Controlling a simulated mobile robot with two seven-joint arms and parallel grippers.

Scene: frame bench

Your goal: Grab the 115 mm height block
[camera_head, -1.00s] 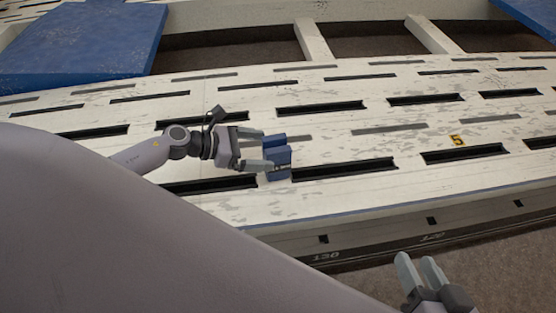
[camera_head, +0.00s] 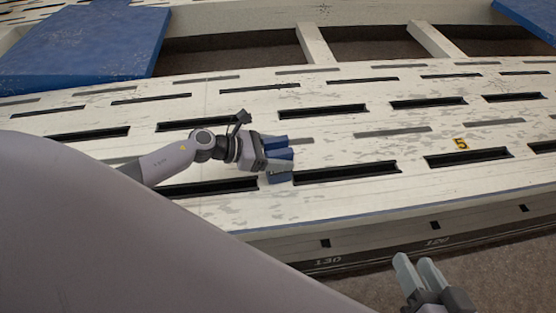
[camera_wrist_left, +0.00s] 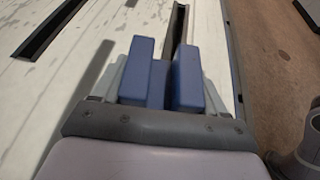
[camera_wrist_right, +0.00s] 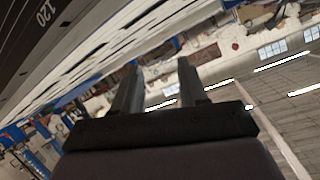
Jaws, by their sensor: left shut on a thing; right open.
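A blue block (camera_head: 279,178) stands at the white slotted bench top, near its front edge. In the left wrist view the block (camera_wrist_left: 157,84) shows two raised blue parts with a lower blue part between them. My left gripper (camera_head: 278,152) is shut on the block, with its grey fingers against the outer sides. Parts of the block are hidden by the fingers, and I cannot tell whether its lower end sits in a slot. No height mark is readable on it. My right gripper (camera_head: 418,262) is open and empty, in front of the bench.
A blue panel (camera_head: 85,45) lies at the back left. Brown floor (camera_head: 490,270) shows at the front right.

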